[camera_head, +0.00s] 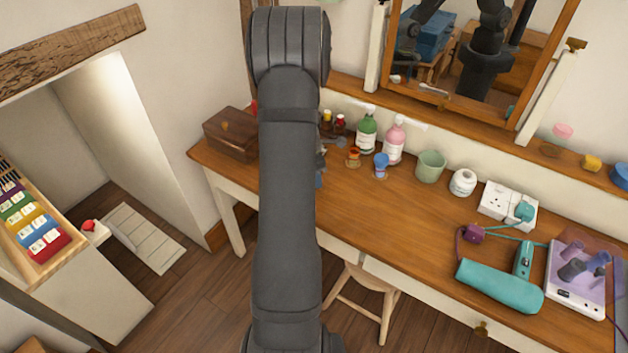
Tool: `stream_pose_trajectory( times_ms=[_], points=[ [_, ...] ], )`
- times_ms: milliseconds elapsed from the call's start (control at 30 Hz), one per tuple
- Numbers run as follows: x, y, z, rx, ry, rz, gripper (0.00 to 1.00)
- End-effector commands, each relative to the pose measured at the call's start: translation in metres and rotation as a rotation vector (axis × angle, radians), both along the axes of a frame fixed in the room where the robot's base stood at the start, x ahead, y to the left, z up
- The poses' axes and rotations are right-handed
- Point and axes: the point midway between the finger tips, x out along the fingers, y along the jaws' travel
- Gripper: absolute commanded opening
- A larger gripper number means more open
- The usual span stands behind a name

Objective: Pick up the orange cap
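A small orange cap (354,151) appears to top a little jar on the wooden dressing table, near its back edge. It stands just left of a blue-capped jar (381,160) and in front of a green bottle (367,133). My dark arm rises through the middle of the view, left of the cap. Only a small grey part of my gripper (321,166) seems to show past the arm's right side, left of the cap and apart from it in the picture. Its fingers are hidden, so I cannot tell its opening.
A pink bottle (394,143), a pale green cup (430,166) and a white jar (463,182) stand right of the cap. A wooden box (232,134) is left of my arm. A teal hair dryer (500,285) lies at right. The table front is clear.

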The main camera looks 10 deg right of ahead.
Motion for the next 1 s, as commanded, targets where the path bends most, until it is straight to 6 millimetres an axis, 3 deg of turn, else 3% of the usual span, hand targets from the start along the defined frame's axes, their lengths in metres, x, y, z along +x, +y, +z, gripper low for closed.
stream_pose_trajectory(
  times_ms=[67,300,633,767,1000],
  points=[
    [-0.003,-0.004,0.017,-0.001,-0.004,-0.002,0.21],
    [-0.044,-0.043,0.049,0.000,-0.004,-0.006,0.21],
    [-0.079,-0.076,0.077,0.000,-0.001,-0.003,0.21],
    [-0.071,-0.086,0.081,-0.001,-0.001,-0.001,0.21],
    [-0.009,-0.114,0.087,-0.003,0.001,0.000,0.21]
  ],
)
